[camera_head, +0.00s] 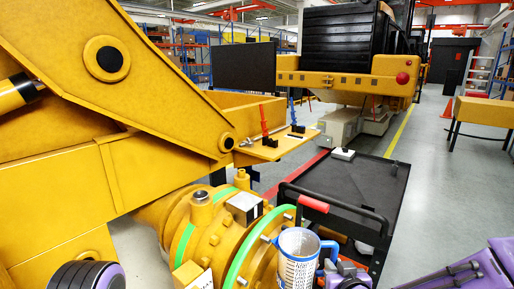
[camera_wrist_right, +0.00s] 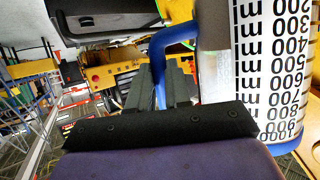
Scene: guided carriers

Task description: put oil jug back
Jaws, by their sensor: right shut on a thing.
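The oil jug (camera_head: 298,262) is a clear measuring jug with a printed scale, a blue rim and a blue handle. It is upright at the bottom centre of the head view, in front of the yellow axle housing. My right gripper (camera_head: 333,268) is shut on its blue handle. In the right wrist view the jug (camera_wrist_right: 275,70) fills the right side, and the dark fingers of the right gripper (camera_wrist_right: 168,88) close around the handle. The jug's base is cut off in the head view. My left gripper is not in view; only part of my left arm shows at bottom left.
A black cart (camera_head: 362,188) with a red grip stands right of the jug, its top mostly bare except a small white-topped item (camera_head: 343,153) at the far edge. A large yellow machine arm (camera_head: 100,110) fills the left.

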